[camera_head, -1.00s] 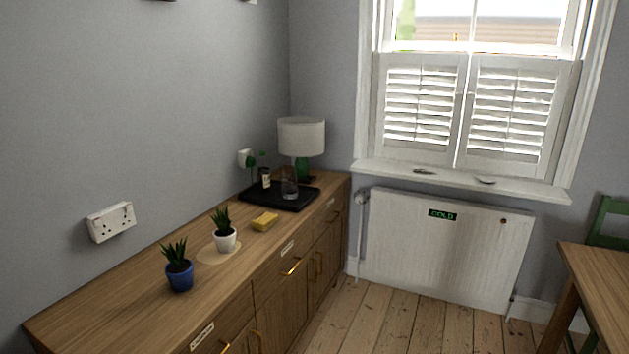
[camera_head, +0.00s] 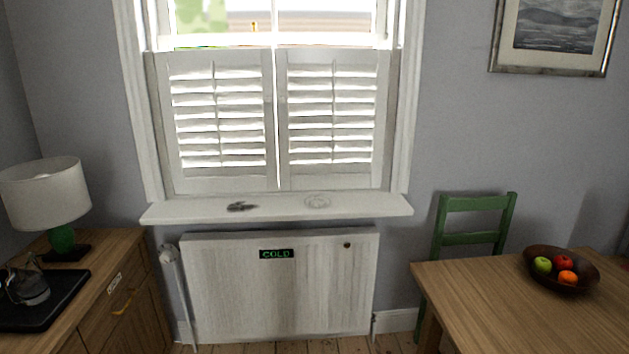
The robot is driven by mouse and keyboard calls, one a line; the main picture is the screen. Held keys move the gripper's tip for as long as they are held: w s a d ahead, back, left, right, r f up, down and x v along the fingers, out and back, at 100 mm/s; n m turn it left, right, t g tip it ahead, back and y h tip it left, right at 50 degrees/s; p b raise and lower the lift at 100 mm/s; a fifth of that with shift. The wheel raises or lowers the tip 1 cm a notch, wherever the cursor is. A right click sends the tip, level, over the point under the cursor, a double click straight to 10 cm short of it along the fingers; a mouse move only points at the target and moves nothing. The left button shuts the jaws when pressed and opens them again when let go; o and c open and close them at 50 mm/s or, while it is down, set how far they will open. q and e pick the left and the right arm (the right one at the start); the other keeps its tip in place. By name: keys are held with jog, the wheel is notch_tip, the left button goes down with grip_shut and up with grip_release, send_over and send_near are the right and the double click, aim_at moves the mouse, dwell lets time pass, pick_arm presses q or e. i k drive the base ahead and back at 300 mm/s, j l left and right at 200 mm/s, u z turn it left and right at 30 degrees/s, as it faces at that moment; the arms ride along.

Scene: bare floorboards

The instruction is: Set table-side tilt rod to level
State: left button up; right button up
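Two white louvred shutter panels cover the lower half of the window. The right shutter panel (camera_head: 335,174) is on the side of the dining table (camera_head: 500,310). A thin vertical tilt rod (camera_head: 333,90) runs down the middle of its slats. Bright gaps show between the slats; their exact tilt is hard to tell. The left shutter panel (camera_head: 220,182) has a similar rod (camera_head: 214,85) on its slats. Both panels look closed against the window, meeting at a bright vertical seam. Neither of my grippers is in view.
A white sill (camera_head: 290,207) with two small items juts out under the shutters. Below it is a radiator (camera_head: 280,300) marked COLD. A sideboard (camera_head: 120,262) with a lamp (camera_head: 45,195) stands left. A green chair (camera_head: 470,239) and a fruit bowl (camera_head: 575,284) are right.

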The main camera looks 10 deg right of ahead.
aim_at(363, 76)
jog(key=i+j+z, duration=0.2)
jog(key=i, duration=1.55)
jog(key=i+j+z, duration=0.15)
jog(key=i+z, duration=0.2)
jog(key=i, duration=0.5)
